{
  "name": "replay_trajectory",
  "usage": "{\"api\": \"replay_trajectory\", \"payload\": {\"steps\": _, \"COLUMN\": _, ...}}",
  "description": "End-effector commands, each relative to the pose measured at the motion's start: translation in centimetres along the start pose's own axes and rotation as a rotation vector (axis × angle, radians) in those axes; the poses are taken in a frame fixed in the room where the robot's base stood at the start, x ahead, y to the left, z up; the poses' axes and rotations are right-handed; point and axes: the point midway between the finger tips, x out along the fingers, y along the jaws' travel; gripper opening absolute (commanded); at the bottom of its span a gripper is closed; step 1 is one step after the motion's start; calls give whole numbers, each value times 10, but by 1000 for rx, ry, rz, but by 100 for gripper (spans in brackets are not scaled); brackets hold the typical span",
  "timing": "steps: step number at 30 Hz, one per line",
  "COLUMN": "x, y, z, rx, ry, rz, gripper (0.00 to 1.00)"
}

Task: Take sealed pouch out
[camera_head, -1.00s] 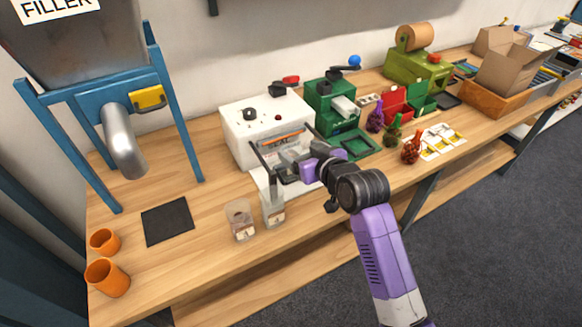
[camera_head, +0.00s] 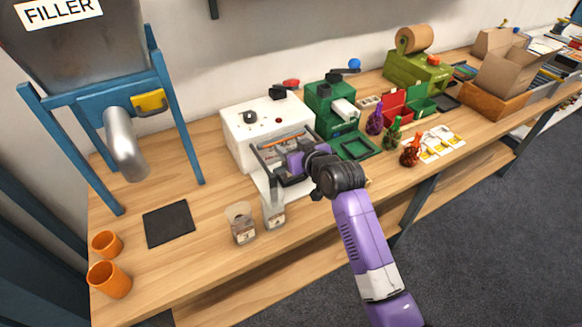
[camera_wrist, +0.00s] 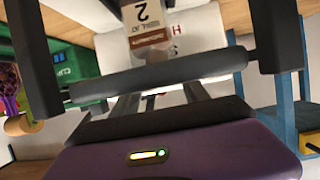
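The white sealer (camera_head: 243,135) stands on the bench with a dark U-shaped frame (camera_head: 262,163) at its front. A clear pouch (camera_head: 273,213) with a label low down is upright at the sealer's front edge. A pouch marked 2 (camera_wrist: 147,18) shows at the top of the wrist view; I cannot tell for sure which pouch in the head view this is. My gripper (camera_head: 290,163) is at the frame. In the wrist view the grey bar (camera_wrist: 160,80) crosses just ahead of my palm, and my fingers reach it.
A second clear pouch (camera_head: 241,226) stands to the left on the bench. Further left are a black mat (camera_head: 168,222), orange cups (camera_head: 108,280) and the filler (camera_head: 125,145). A green machine (camera_head: 330,110) and coloured net bags (camera_head: 411,152) stand to the right. The bench front is mostly clear.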

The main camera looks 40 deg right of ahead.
Motion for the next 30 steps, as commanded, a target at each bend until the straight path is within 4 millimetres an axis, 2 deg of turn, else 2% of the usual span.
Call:
{"api": "replay_trajectory", "payload": {"steps": 1, "x": 0, "y": 0, "z": 0, "rx": 0, "ry": 0, "rz": 0, "gripper": 41}}
{"api": "replay_trajectory", "payload": {"steps": 7, "x": 0, "y": 0, "z": 0, "rx": 0, "ry": 0, "rz": 0, "gripper": 2}}
{"api": "replay_trajectory", "payload": {"steps": 8, "x": 0, "y": 0, "z": 0, "rx": 0, "ry": 0, "rz": 0, "gripper": 0}}
{"api": "replay_trajectory", "payload": {"steps": 17, "x": 0, "y": 0, "z": -1, "rx": 0, "ry": 1, "rz": 0, "gripper": 0}}
{"api": "replay_trajectory", "payload": {"steps": 22, "x": -3, "y": 0, "z": -9, "rx": -1, "ry": 4, "rz": 0, "gripper": 0}}
{"api": "replay_trajectory", "payload": {"steps": 26, "x": -9, "y": 0, "z": -24, "rx": -1, "ry": 5, "rz": 1, "gripper": 0}}
{"api": "replay_trajectory", "payload": {"steps": 30, "x": -20, "y": 0, "z": -52, "rx": 0, "ry": 8, "rz": 1, "gripper": 0}}
